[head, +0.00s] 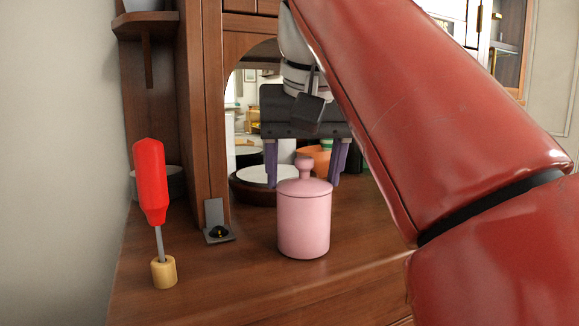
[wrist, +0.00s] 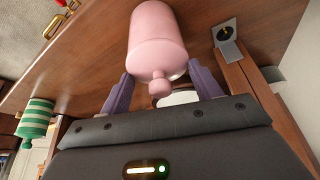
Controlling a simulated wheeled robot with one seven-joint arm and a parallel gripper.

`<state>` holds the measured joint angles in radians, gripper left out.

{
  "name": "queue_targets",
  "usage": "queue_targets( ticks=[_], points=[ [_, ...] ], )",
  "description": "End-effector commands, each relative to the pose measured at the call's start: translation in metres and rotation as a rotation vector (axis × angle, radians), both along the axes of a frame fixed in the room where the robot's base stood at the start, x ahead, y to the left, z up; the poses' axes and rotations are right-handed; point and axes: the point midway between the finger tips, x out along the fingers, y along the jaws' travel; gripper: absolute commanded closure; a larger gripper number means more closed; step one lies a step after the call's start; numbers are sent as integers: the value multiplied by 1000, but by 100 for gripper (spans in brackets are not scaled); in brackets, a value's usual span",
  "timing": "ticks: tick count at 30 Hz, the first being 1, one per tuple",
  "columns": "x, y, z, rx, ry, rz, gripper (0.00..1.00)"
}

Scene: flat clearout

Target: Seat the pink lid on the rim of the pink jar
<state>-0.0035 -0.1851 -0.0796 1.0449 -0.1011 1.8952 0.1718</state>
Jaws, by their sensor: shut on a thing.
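The pink jar (head: 304,228) stands upright on the wooden top in the head view. The pink lid (head: 304,186), with a round knob, lies level on top of the jar, and I see no gap between them there. My gripper (head: 305,184) comes down from above, its purple fingers on either side of the lid at its edge, shut on it. In the wrist view the jar (wrist: 157,28) and the lid's knob (wrist: 159,86) show between the fingers of my gripper (wrist: 160,82). The seam at the rim is too small to judge there.
A red-handled screwdriver (head: 150,185) stands upright in a wooden base (head: 164,272) at left. A metal bracket (head: 214,218) is left of the jar. A round dark-rimmed tray (head: 243,188) and orange bowl (head: 318,157) are behind. A green striped jar (wrist: 36,119) shows in the wrist view.

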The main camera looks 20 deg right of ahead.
Motion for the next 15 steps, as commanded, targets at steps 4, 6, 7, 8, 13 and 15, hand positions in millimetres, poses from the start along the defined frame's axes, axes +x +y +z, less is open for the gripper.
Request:
queue_targets(
  ticks=[4, 6, 7, 8, 13, 15],
  points=[
    [0, 0, 1, 0, 0, 1, 59],
    [0, 0, 1, 0, 0, 2, 59],
    [0, 0, 1, 0, 0, 3, 59],
    [0, 0, 1, -1, 0, 4, 59],
    [0, 0, 0, 0, -1, 5, 59],
    [0, 0, 0, 0, -1, 5, 34]
  ],
)
